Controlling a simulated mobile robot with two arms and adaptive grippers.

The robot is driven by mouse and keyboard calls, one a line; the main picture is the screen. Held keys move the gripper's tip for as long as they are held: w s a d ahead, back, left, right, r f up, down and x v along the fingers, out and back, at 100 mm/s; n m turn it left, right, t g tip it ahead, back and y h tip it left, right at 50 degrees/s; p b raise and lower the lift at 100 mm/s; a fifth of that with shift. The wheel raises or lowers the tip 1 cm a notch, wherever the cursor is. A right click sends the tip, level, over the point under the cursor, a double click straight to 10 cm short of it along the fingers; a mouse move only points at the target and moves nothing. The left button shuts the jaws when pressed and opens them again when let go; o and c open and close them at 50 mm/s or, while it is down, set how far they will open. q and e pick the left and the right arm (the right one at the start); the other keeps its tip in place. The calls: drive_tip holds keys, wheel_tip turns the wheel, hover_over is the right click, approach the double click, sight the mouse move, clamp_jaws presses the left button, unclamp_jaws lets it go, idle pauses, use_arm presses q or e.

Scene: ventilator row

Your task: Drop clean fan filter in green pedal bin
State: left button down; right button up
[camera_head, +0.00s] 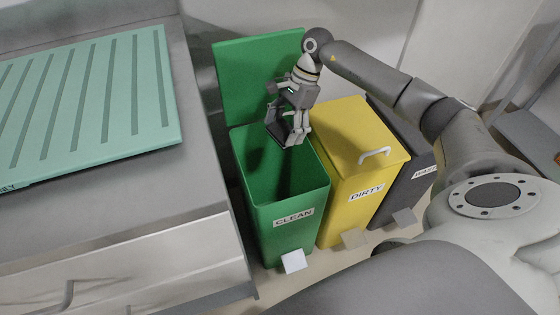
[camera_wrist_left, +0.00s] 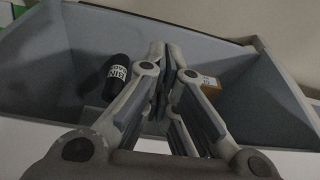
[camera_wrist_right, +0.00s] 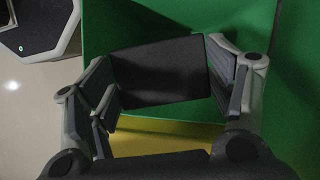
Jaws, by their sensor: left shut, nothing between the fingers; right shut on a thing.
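The green pedal bin (camera_head: 265,228), labelled CLEAN, stands at the left of the bin row with its lid (camera_head: 243,85) raised. My right gripper (camera_head: 287,128) is above the open mouth of this bin. In the right wrist view, my right gripper (camera_wrist_right: 165,95) is shut on a dark, flat, rectangular filter (camera_wrist_right: 160,70), with green bin surfaces around it. The filter is small and dark in the head view. My left gripper (camera_wrist_left: 160,82) is shut and empty in the left wrist view, over a grey open container (camera_wrist_left: 45,65). It is outside the head view.
A yellow bin (camera_head: 345,205) labelled DIRTY, lid closed, stands beside the green one, then a dark grey bin (camera_head: 407,190). A counter (camera_head: 120,200) with a ribbed green mat (camera_head: 90,95) is at left. The grey container holds a black roll (camera_wrist_left: 117,78) and a small brown box (camera_wrist_left: 211,88).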

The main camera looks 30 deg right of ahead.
wheel_tip(320, 180, down, 3)
drive_tip(key=shift+b, duration=0.7)
use_arm(q)
wheel_tip(320, 180, up, 7)
drive_tip(key=shift+s+r, duration=0.15)
drive_tip(key=shift+s, duration=0.15)
use_arm(e)
drive_tip(key=shift+f, duration=0.25)
use_arm(q)
drive_tip(key=shift+a, duration=0.1)
use_arm(e)
drive_tip(key=o, duration=0.9)
drive_tip(key=v, duration=1.2)
